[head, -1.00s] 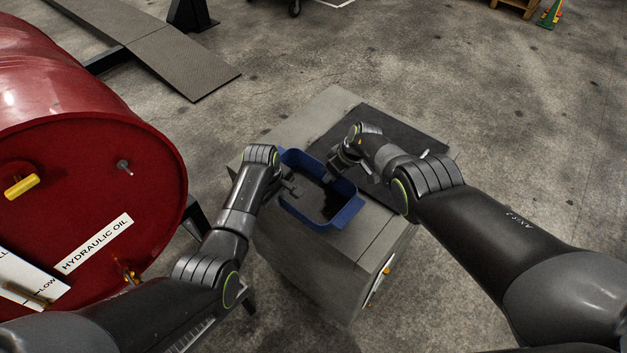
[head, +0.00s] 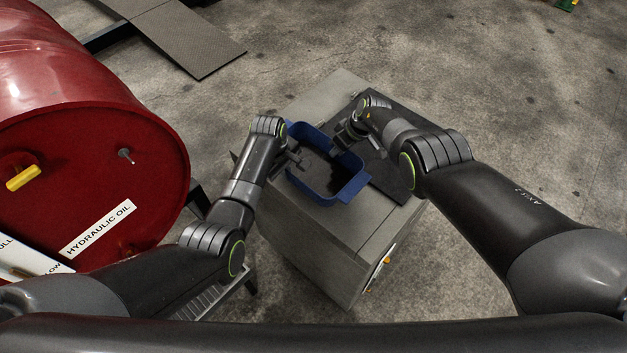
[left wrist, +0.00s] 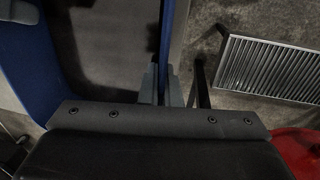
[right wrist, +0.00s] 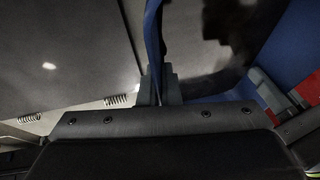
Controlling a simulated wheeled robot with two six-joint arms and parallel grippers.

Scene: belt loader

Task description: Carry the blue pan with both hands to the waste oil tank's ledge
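The blue pan (head: 334,194) is a rectangular open tray with a dark inside. It shows over the left part of the grey tank's top (head: 375,226), beside a dark panel (head: 398,178); I cannot tell whether it rests there or hangs just above. My left gripper (head: 296,160) is shut on the pan's left wall; the wall runs between its fingers (left wrist: 161,86) in the left wrist view. My right gripper (head: 341,146) is shut on the opposite wall, seen between its fingers (right wrist: 158,88) in the right wrist view. The pan looks roughly level.
A red hydraulic oil drum (head: 110,185) with a yellow handle (head: 23,178) stands close on the left, near my left arm. A slatted metal grate (left wrist: 268,68) lies low between drum and tank. Floor behind and right of the tank is clear.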

